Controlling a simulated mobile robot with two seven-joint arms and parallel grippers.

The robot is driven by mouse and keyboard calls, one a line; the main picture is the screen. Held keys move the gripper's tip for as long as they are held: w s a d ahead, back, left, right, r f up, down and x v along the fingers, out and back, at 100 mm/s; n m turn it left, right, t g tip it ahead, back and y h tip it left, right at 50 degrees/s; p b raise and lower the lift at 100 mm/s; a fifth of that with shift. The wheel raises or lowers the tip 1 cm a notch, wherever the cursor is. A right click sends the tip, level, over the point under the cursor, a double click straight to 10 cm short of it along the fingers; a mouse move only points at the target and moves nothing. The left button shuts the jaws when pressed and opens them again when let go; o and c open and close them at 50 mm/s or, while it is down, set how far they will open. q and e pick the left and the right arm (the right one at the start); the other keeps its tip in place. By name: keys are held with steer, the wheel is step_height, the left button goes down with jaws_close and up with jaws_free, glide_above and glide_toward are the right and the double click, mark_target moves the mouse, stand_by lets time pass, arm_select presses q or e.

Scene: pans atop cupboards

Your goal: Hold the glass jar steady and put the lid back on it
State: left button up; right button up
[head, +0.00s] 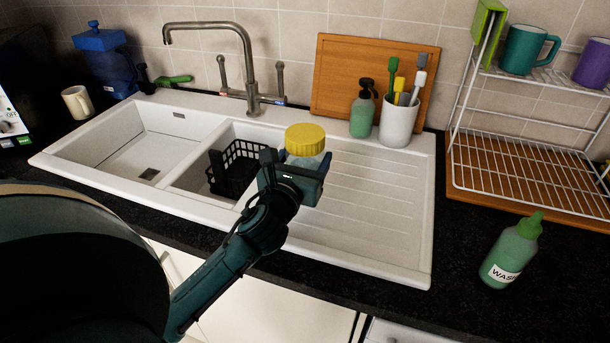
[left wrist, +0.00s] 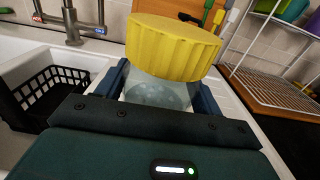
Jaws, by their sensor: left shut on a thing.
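The glass jar (left wrist: 158,92) is clear, with something pale inside. In the head view little of the jar (head: 308,161) shows above my left gripper (head: 297,172). The ribbed yellow lid (head: 305,138) sits on top of the jar's mouth, and it also shows in the left wrist view (left wrist: 173,45). I cannot tell whether it is screwed down. My left gripper is shut on the jar, with one finger on each side of it below the lid. The jar is over the sink's drainer side; its base is hidden. My right gripper is not in view.
The white sink (head: 375,200) has a black basket (head: 232,172) in its middle basin. A tap (head: 250,70), soap bottle (head: 362,112) and white cup of brushes (head: 398,125) stand behind. A wire rack (head: 530,175) and green washing bottle (head: 512,252) are at right.

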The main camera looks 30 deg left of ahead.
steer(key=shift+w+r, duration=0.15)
arm_select(q)
step_height(320, 180, down, 3)
steer(key=shift+f+b, duration=0.1)
steer(key=shift+b, duration=0.45)
steer(key=shift+f, duration=0.2)
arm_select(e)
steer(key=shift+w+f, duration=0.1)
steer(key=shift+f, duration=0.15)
arm_select(q)
steer(key=shift+f, duration=0.1)
steer(key=shift+f, duration=0.1)
steer(key=o, duration=1.9)
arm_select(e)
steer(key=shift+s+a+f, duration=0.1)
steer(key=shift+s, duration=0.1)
